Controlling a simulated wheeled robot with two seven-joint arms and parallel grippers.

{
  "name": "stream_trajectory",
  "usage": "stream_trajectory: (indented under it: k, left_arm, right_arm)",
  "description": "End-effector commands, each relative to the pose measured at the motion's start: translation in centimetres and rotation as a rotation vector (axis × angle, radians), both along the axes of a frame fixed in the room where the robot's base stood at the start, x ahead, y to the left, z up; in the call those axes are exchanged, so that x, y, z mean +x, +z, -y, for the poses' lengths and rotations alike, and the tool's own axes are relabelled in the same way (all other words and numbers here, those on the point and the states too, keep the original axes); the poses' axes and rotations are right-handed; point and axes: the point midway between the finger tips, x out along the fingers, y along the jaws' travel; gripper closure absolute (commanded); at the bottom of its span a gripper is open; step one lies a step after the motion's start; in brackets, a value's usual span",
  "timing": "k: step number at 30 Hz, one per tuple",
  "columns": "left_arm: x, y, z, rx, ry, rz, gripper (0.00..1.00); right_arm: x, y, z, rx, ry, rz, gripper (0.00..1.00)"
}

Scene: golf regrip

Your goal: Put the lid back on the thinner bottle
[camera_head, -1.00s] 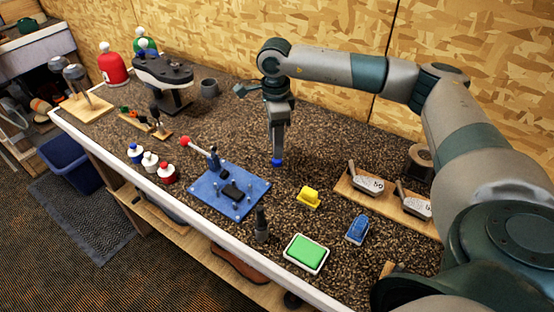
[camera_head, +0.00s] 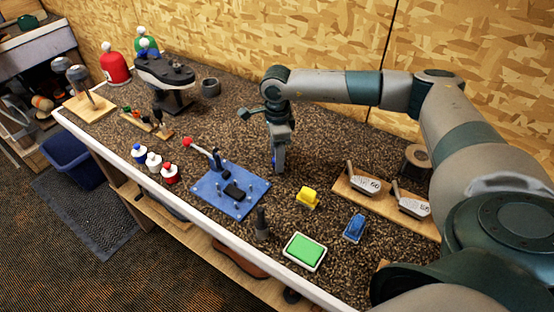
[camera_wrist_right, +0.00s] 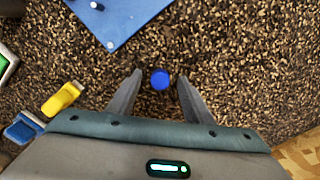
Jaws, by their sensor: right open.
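A round blue lid (camera_wrist_right: 159,79) lies on the speckled bench top. In the right wrist view it sits between the fingertips of my right gripper (camera_wrist_right: 156,82), with a gap on each side. In the head view my right gripper (camera_head: 279,165) points down over the bench, and its fingers partly hide the lid. It is open. I cannot tell which is the thinner bottle. My left gripper is not in view.
A yellow block (camera_head: 308,197), a green pad (camera_head: 304,251) and a blue object (camera_head: 354,228) lie nearer. Club heads rest on a wooden board (camera_head: 385,206) at right.

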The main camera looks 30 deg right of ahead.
Motion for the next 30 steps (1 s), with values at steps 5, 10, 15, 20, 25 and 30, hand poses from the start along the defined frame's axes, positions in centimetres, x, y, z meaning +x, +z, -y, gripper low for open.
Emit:
stream_trajectory:
  k: [5,10,15,20,25,30]
  left_arm:
    - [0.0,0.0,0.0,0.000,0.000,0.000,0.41]
    - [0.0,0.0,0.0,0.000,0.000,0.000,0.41]
    - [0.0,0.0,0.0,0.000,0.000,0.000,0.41]
    - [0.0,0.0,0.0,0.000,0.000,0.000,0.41]
    - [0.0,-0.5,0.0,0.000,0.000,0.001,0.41]
    - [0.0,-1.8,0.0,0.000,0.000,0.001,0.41]
  right_arm:
    - [0.0,0.0,0.0,0.000,0.000,0.000,0.54]
    - [0.0,0.0,0.0,0.000,-0.001,0.000,0.92]
    - [0.0,0.1,0.0,0.000,-0.001,0.000,1.00]
    - [0.0,0.1,0.0,0.000,-0.001,0.000,1.00]
    - [0.1,0.6,0.0,0.000,-0.001,0.001,1.00]
    - [0.1,2.2,0.0,0.000,-0.001,0.004,1.00]
